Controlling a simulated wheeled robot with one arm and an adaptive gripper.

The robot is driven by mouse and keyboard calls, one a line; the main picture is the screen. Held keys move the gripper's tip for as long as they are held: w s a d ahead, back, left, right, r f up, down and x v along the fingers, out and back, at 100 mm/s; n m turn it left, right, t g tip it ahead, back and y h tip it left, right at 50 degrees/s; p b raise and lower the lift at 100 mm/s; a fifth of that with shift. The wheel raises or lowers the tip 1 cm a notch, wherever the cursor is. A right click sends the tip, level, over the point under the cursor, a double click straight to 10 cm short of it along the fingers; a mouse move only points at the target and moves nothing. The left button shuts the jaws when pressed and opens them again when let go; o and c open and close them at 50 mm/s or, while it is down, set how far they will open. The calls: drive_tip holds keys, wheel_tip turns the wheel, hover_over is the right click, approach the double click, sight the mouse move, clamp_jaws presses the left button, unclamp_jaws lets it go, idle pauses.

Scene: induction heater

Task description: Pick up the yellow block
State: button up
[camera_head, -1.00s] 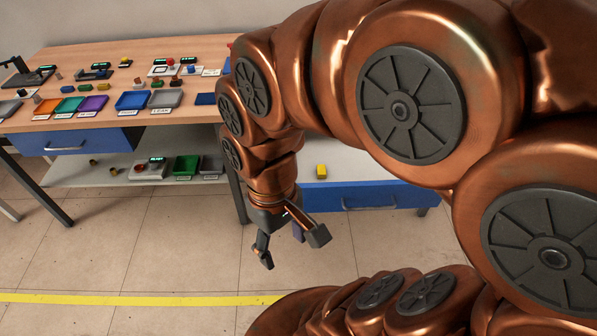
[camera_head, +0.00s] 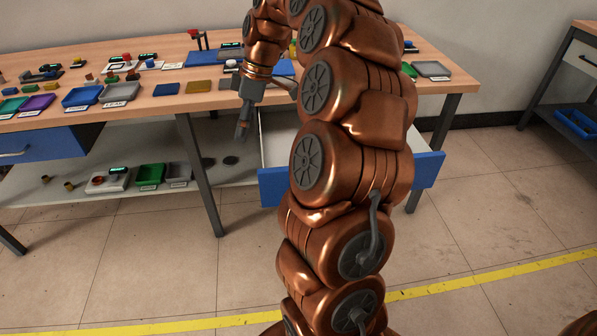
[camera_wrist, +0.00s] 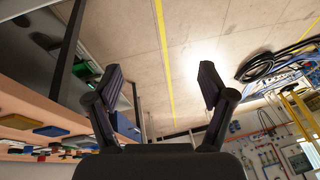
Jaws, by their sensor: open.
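My gripper (camera_head: 262,112) is near the bench's front edge, above and left of the drawer. One finger points down, and the other is partly behind my arm. In the wrist view my gripper (camera_wrist: 160,83) has its two dark fingers wide apart with nothing between them.
The workbench (camera_head: 140,88) carries several trays, flat plates and small devices. A lower shelf (camera_head: 120,205) holds a green tray (camera_head: 150,175) and other items. A table leg (camera_head: 200,175) stands left of the drawer. Open floor (camera_head: 150,270) lies in front.

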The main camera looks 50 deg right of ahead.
drive_tip(key=shift+n+t, duration=0.7)
drive_tip(key=shift+t, duration=0.2)
drive_tip(key=d+f+b, duration=0.2)
drive_tip(key=d+f, duration=0.2)
drive_tip(key=d, duration=0.3)
drive_tip(key=d+f+b, duration=0.2)
drive_tip(key=d+f, duration=0.3)
drive_tip(key=d, duration=0.2)
drive_tip(key=s+d+f+b, duration=0.1)
drive_tip(key=d+f+b, duration=0.2)
drive_tip(key=d+f, duration=0.2)
drive_tip(key=shift+d+f, duration=0.15)
drive_tip(key=shift+d, duration=0.65)
drive_tip(key=shift+d+f, duration=0.1)
drive_tip(key=shift+d, duration=0.7)
drive_tip(key=shift+b+x, duration=0.8)
drive_tip(key=shift+x, duration=2.8)
drive_tip(key=shift+a, duration=0.1)
drive_tip(key=c, duration=1.2)
